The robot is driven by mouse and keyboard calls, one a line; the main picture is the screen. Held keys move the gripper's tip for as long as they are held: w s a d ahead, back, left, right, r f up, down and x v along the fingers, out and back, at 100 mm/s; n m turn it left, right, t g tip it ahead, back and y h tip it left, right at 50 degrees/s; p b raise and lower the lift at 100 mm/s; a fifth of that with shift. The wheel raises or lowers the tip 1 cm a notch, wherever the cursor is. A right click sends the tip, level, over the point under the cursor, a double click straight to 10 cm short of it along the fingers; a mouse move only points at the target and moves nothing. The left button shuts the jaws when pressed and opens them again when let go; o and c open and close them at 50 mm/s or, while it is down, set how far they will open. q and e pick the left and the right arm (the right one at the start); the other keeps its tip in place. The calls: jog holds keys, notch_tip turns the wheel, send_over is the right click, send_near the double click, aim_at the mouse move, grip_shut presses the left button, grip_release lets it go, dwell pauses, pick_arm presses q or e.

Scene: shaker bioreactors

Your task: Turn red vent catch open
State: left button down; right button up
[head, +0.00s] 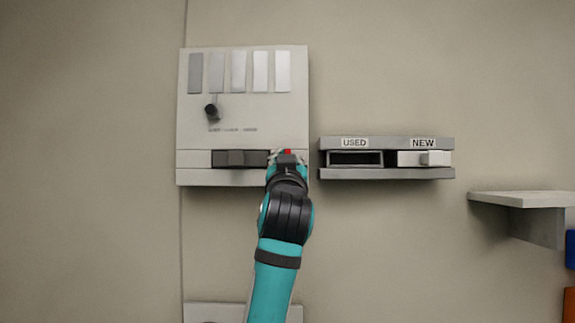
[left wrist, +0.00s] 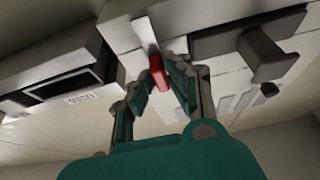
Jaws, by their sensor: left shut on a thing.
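The red vent catch (head: 287,152) is at the lower right of the pale wall panel (head: 245,122), mostly hidden behind my gripper in the head view. In the left wrist view the small red catch (left wrist: 157,70) sits at the end of a pale strip (left wrist: 143,33). My left gripper (left wrist: 160,79) has its fingers on either side of the red catch and is shut on it. In the head view my left gripper (head: 287,160) reaches up from below to the panel. My right gripper is not in view.
A dark drawer front (head: 238,158) lies just left of the catch. A black knob (head: 211,112) and several grey strips are above. A grey rack (head: 387,173) labelled USED and NEW is close on the right, with a wall shelf (head: 522,199) beyond.

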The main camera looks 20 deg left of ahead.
pick_arm(q)
jog(key=shift+w+f, duration=0.1)
jog(key=shift+f, duration=0.05)
jog(key=c, duration=1.3)
grip_release()
jog(key=v, duration=1.2)
jog(key=shift+d, duration=0.15)
